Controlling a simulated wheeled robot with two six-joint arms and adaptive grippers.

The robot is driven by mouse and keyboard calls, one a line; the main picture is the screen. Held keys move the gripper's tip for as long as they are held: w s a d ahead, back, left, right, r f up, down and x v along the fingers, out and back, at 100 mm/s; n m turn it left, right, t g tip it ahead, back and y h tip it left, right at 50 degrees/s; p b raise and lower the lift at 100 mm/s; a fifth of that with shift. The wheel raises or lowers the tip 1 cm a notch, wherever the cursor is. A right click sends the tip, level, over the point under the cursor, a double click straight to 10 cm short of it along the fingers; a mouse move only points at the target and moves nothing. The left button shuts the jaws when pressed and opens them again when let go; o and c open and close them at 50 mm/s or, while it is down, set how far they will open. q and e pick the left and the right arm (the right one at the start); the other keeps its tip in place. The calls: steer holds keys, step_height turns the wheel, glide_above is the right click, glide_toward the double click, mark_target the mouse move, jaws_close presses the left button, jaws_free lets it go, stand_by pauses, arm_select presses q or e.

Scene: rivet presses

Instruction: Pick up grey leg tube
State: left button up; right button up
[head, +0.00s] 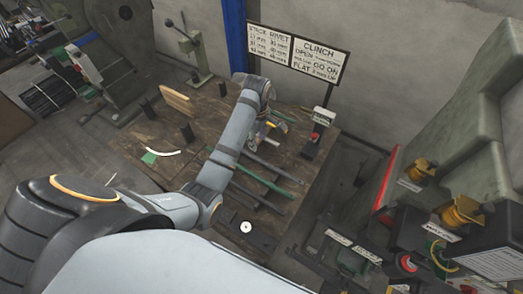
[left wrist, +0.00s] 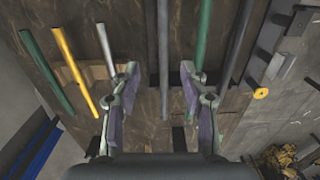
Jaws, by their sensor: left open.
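In the left wrist view a grey tube (left wrist: 163,45) lies lengthwise on the brown wooden table, between the two fingers of my left gripper (left wrist: 158,72). The fingers are apart on either side of it, and I see no contact. In the head view my left gripper (head: 264,130) is over the back part of the table, partly hidden by my own arm. A dark grey tube (head: 276,169) lies beside it there. A darker grey tube (left wrist: 236,45) also lies to the right in the wrist view. My right gripper is not in view.
Beside the grey tube lie a green tube (left wrist: 203,35), a pale tube (left wrist: 105,45), a yellow tube (left wrist: 72,65) and another green tube (left wrist: 45,72). A box with a red button (head: 312,140) stands at the table's right edge. A sign board (head: 296,52) stands behind.

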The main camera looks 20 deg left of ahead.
mark_target(257, 158)
arm_select(q)
steer(key=f, duration=0.1)
steer(key=s+f, duration=0.1)
steer(key=f, duration=0.1)
steer(key=shift+s+p, duration=0.3)
steer(key=shift+p, duration=0.1)
steer(key=shift+w+f, duration=0.2)
steer(key=shift+f, duration=0.3)
steer(key=shift+w+f, duration=0.2)
steer(key=shift+f, duration=0.25)
steer(key=shift+a+f+p, duration=0.1)
steer(key=shift+f+p, duration=0.25)
steer(key=shift+f, duration=0.05)
step_height(257, 158, down, 3)
steer(key=shift+r+p, duration=0.1)
steer(key=shift+p, duration=0.35)
steer(key=shift+a+f, duration=0.1)
steer(key=shift+f, duration=0.7)
steer(key=shift+w, duration=0.1)
jaws_close()
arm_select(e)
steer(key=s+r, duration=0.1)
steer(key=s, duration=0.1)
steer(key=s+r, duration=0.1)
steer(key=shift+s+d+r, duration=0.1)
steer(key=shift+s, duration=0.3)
